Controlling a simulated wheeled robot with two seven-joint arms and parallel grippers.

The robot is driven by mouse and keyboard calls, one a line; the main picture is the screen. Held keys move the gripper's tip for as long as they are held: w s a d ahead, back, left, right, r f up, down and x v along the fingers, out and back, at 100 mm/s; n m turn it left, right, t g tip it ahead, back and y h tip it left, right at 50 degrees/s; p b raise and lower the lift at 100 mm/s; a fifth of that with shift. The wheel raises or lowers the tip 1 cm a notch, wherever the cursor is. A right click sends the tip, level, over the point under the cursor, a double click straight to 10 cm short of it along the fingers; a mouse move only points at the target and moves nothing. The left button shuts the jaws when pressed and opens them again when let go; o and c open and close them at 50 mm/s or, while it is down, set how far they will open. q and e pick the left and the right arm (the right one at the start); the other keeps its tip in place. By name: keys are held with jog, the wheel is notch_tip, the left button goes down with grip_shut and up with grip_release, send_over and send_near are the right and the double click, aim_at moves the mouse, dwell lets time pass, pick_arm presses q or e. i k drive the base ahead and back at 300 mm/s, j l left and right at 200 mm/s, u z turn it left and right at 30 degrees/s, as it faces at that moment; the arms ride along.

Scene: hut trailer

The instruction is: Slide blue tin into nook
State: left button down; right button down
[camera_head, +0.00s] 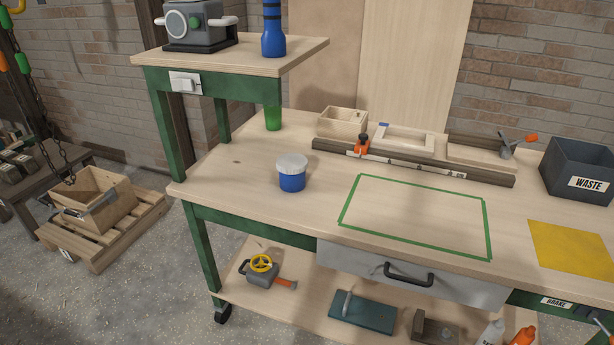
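A blue tin (292,180) with a whitish lid stands upright on the left part of the wooden bench top (330,215). It stands in the open, to the right of the raised shelf (300,52), which rests on green legs. The open space under this shelf, above the bench top, looks like the nook; its back is partly hidden. Neither of my grippers is in view.
A green taped outline (420,254) lies right of the tin, with a rail (420,164) behind it. A waste bin (580,168) and yellow sheet (570,248) are at right. A blue bottle (273,30) stands on the raised shelf. Bench top around the tin is clear.

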aim_at(289, 183)
jog(key=j+z, duration=0.15)
jog(key=z, duration=0.35)
jog(key=i+j+z, duration=0.1)
jog(key=z, duration=0.35)
jog(key=j+z, duration=0.25)
jog(key=z, duration=0.25)
jog(key=k+j+z, duration=0.2)
jog(key=j, duration=0.25)
jog(key=j+z, duration=0.15)
jog(key=j, duration=0.3)
jog(key=k+j+z, duration=0.2)
jog(key=j, duration=0.2)
jog(key=k+j+z, duration=0.15)
jog(key=j, duration=0.25)
jog(key=k+j, duration=0.1)
jog(key=j, duration=0.25)
jog(key=k+j, duration=0.1)
jog(key=j, duration=0.2)
jog(key=k+u, duration=0.2)
jog(key=l+z, duration=0.1)
jog(key=l, duration=0.5)
jog(key=i+j, duration=0.1)
jog(key=j, duration=0.2)
jog(key=j+z, duration=0.1)
jog(key=j, duration=0.2)
jog(key=i, duration=0.05)
